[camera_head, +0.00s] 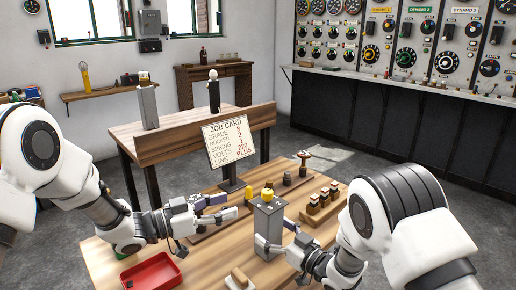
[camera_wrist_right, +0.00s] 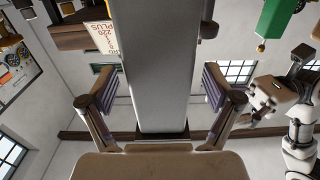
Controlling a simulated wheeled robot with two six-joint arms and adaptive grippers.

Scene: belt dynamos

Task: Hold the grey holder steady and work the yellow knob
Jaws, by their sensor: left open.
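The grey holder (camera_head: 268,226) stands upright on the near wooden bench, a tall square post. The yellow knob (camera_head: 267,195) sits on its top. My right gripper (camera_head: 276,236) is low at the holder, one finger on each side. In the right wrist view the holder (camera_wrist_right: 158,65) rises between the fingers of my right gripper (camera_wrist_right: 160,85); I cannot tell whether the pads touch it. My left gripper (camera_head: 224,206) is open and empty, left of the holder and slightly below knob height. The knob does not show in the right wrist view.
A job card (camera_head: 229,142) on a stand is behind the holder. A red tray (camera_head: 153,273) lies at the front left. A rack of dark-topped pieces (camera_head: 322,200) is to the right. A yellow piece (camera_head: 248,192) stands close behind the knob. A pale-topped block (camera_head: 239,279) lies in front.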

